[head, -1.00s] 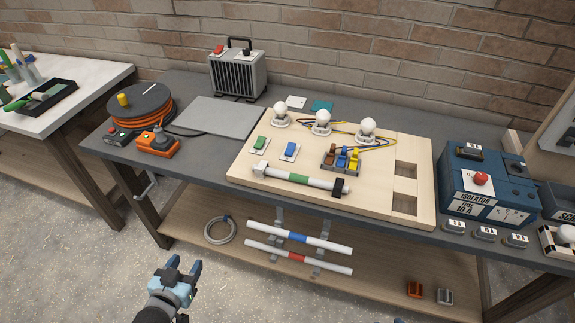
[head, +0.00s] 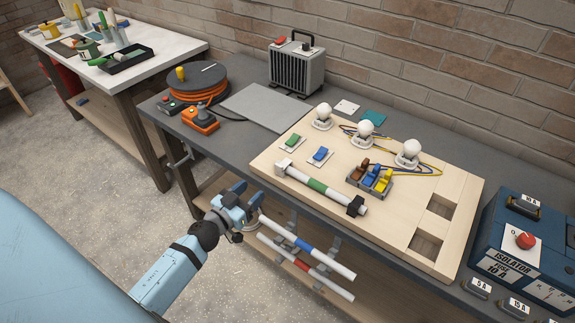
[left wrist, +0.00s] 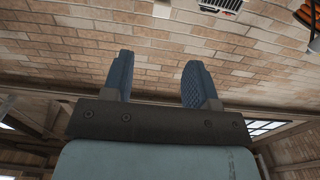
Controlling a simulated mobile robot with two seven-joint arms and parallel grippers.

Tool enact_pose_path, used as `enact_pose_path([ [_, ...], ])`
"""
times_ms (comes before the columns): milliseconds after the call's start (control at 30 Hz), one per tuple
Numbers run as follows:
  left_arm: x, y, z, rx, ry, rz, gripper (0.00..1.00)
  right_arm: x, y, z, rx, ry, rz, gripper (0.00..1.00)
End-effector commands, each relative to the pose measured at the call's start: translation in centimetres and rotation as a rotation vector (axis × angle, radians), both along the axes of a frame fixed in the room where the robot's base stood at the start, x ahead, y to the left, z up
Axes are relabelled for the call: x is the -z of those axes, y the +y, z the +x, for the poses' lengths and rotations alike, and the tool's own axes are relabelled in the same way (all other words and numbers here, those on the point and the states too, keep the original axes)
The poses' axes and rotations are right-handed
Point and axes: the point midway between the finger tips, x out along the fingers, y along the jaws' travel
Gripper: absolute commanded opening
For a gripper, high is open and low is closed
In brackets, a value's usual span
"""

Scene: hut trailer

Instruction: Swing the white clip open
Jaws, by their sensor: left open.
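The white clip (head: 283,166) sits at the left end of a white tube with a green band (head: 318,186) on the pale wooden board (head: 405,237). It appears closed around the tube, though it is small here. A black clip (head: 355,206) is at the tube's right end. My left gripper (head: 240,197) is open and empty in front of the bench edge, left of and nearer than the white clip, apart from it. My right gripper is not in view.
The board also carries several bulbs, coloured levers (head: 371,178), a green switch (head: 292,142) and a blue switch (head: 320,154). Tubes with blue and red bands (head: 307,247) are below the bench top. An orange controller (head: 201,120) and cable reel (head: 198,82) stand left.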

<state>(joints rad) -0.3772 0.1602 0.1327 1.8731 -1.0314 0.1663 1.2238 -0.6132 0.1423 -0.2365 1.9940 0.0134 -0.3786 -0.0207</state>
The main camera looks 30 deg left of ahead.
Motion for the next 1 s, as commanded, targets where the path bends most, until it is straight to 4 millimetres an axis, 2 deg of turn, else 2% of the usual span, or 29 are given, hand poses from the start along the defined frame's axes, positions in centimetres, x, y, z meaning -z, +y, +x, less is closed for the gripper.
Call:
enact_pose_path([
  [400, -0.2, -0.7, 8.5, -0.002, -0.002, -0.001, 0.53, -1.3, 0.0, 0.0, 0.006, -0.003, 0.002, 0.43],
  [533, -0.2, -0.9, 10.7, -0.001, -0.002, -0.001, 0.53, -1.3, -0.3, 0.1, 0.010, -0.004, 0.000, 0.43],
  [700, -0.1, -1.0, 12.3, -0.001, 0.000, -0.001, 0.53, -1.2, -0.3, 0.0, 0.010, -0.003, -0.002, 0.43],
  [1000, 0.0, -1.1, 12.8, 0.000, 0.000, -0.001, 0.53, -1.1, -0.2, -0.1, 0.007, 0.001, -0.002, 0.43],
])
